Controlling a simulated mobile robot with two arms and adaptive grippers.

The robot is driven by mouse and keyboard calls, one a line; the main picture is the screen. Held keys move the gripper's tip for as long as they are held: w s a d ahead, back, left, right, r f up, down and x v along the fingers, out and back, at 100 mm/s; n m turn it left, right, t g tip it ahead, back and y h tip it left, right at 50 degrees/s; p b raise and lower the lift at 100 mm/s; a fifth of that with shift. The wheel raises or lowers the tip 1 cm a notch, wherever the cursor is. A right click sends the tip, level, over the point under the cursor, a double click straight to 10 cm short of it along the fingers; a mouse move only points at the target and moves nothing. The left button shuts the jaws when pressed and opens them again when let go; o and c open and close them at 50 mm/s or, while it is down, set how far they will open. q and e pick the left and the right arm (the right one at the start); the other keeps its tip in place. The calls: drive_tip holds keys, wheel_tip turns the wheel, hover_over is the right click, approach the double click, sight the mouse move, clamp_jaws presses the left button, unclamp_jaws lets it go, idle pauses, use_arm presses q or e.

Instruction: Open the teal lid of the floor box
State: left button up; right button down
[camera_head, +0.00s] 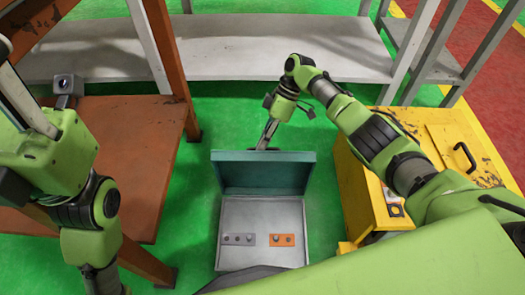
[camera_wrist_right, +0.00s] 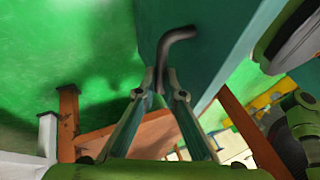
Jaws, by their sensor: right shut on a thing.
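The floor box (camera_head: 262,212) sits on the green floor in the middle of the head view. Its teal lid (camera_head: 264,174) stands raised, roughly upright, along the box's far edge, and the pale inside shows. My right gripper (camera_head: 267,138) reaches down behind the lid's top edge. In the right wrist view, my right gripper's fingertips (camera_wrist_right: 160,82) are shut on a dark bent handle (camera_wrist_right: 178,36) on the lid's teal outer face (camera_wrist_right: 218,35). My left gripper (camera_head: 24,95) is only partly visible at the left edge; its fingertips cannot be made out.
Inside the box are a grey plate (camera_head: 238,239) and an orange plate (camera_head: 283,240). A yellow cabinet (camera_head: 447,140) stands close on the right. A brown table (camera_head: 135,130) is on the left and a long grey shelf (camera_head: 265,48) lies behind. Green floor shows around the box.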

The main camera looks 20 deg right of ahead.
drive_tip(key=shift+d+f+g+b, duration=0.15)
drive_tip(key=shift+f+g+b, duration=0.15)
drive_tip(key=shift+f+b, duration=0.5)
drive_tip(key=shift+r, duration=0.15)
drive_tip(key=c, duration=2.1)
unclamp_jaws()
drive_tip(key=shift+w, duration=0.2)
drive_tip(key=shift+c, duration=0.2)
drive_tip(key=shift+r, duration=0.15)
drive_tip(key=v, duration=1.2)
